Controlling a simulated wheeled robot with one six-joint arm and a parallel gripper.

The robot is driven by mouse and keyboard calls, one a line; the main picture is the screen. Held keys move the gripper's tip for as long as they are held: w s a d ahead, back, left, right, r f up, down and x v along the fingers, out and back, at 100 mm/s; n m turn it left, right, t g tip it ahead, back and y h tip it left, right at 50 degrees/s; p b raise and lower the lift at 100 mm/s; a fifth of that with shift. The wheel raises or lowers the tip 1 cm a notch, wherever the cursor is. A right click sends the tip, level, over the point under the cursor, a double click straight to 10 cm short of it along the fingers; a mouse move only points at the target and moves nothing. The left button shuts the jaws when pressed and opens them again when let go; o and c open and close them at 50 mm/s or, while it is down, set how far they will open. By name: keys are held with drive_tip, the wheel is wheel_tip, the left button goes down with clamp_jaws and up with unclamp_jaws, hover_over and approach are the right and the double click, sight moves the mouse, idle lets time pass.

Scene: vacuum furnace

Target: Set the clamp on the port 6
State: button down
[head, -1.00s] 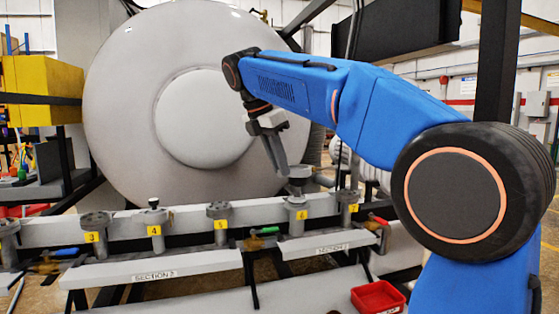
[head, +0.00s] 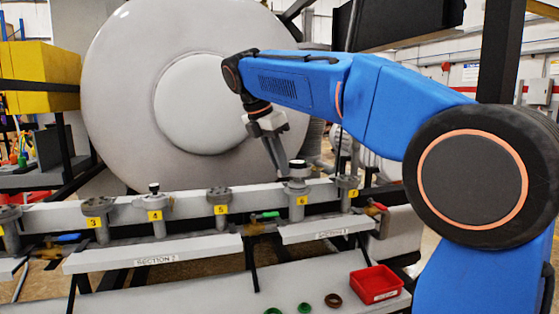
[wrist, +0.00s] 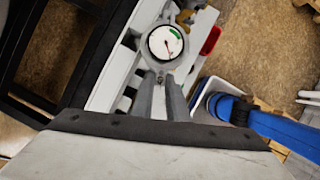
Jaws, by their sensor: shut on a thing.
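Port 6 (head: 298,200), a grey stub with a yellow label, stands on the pipe in front of the big round door. A gauge (head: 297,164) sits on top of it; in the wrist view the gauge (wrist: 165,42) shows a white dial with a green zone and a red needle. My gripper (head: 280,172) reaches down to the left side of the port top. In the wrist view my gripper (wrist: 164,92) has its two fingers close together, shut on the grey clamp (wrist: 160,68) just below the dial. The clamp is mostly hidden, and I cannot tell how it seats.
Ports 3 (head: 95,218), 4 (head: 154,210), 5 (head: 220,205) and 7 (head: 348,190) stand along the same pipe. A red tray (head: 376,284) and several small rings (head: 333,300) lie on the lower shelf. A green-handled valve (head: 262,216) is left of port 6.

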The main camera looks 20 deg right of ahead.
drive_tip(key=shift+f, duration=2.2)
drive_tip(key=shift+f, duration=0.2)
drive_tip(key=c, duration=1.7)
unclamp_jaws()
drive_tip(key=shift+o, duration=0.2)
drive_tip(key=shift+r, duration=0.1)
drive_tip(key=v, duration=1.7)
drive_tip(key=shift+d, duration=0.1)
